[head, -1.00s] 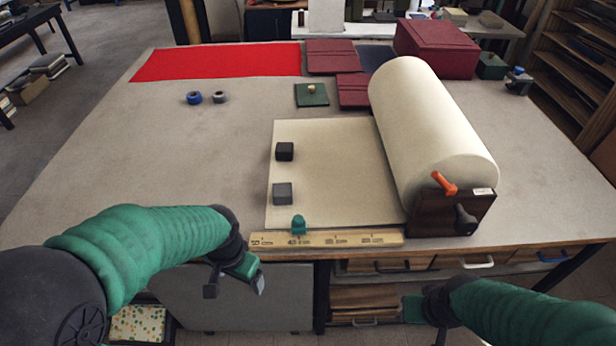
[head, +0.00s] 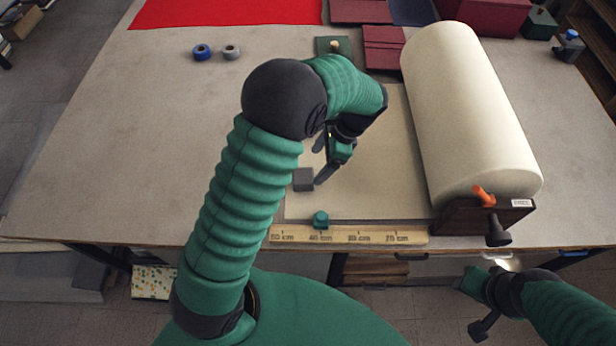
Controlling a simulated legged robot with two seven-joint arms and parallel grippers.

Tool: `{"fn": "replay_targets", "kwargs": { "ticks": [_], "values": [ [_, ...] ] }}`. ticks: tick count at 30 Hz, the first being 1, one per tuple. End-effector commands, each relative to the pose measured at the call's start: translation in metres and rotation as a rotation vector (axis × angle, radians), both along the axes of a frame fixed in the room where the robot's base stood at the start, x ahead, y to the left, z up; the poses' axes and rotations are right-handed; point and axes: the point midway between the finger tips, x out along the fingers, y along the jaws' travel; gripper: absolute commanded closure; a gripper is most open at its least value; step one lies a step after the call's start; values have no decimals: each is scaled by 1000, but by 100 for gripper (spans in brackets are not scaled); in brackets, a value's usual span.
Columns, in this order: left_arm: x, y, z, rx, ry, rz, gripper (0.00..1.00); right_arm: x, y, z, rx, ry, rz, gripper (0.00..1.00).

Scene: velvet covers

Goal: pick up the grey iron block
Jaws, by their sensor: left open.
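The grey iron block (head: 303,179) sits on the left part of the cream sheet on the table, above the wooden ruler. My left gripper (head: 319,165) is open and empty, just right of and above the block in the head view. One dark fingertip is close to the block's right side; I cannot tell if it touches. The darker block is hidden behind my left arm. My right gripper (head: 482,302) is low at the right, in front of the table edge and away from the block.
A large cream roll (head: 468,110) on a dark stand is right of the sheet. The table's left side is clear.

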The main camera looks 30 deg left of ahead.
Motion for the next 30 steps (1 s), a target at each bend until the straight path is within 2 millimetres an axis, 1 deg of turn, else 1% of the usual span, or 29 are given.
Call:
{"fn": "replay_targets", "kwargs": {
  "ticks": [1, 3, 7, 10, 13, 15, 18, 23, 26, 30],
  "values": [
    [-3, 7, -11, -1, 6, 2, 20, 0, 0, 2, 0, 0, 0, 64],
    [-5, 13, -24, -2, 6, 5, 20, 0, 0, 3, 0, 0, 0, 64],
    [-8, 20, -38, -6, 3, 5, 20, 0, 0, 4, 0, 0, 1, 64],
    [-14, 22, -48, -4, 4, 4, 20, 0, 0, 9, 0, 0, 1, 64],
    [-21, 25, -65, -3, 6, 4, 20, 0, 0, 15, 0, -1, 1, 64],
    [-23, 28, -76, -1, 3, 4, 20, 0, 0, 15, 0, -1, 1, 64],
    [-23, 29, -83, 1, 0, 3, 20, 0, 0, 16, 0, 0, 1, 64],
    [-22, 29, -84, 1, -1, 3, 20, 0, 0, 15, 0, 0, 0, 64],
    [-22, 31, -84, -1, -1, 3, 30, 0, 0, 15, 0, 0, 0, 64],
    [-23, 32, -84, -2, -1, 3, 49, 0, 0, 15, 0, 0, 0, 64]
  ]
}}
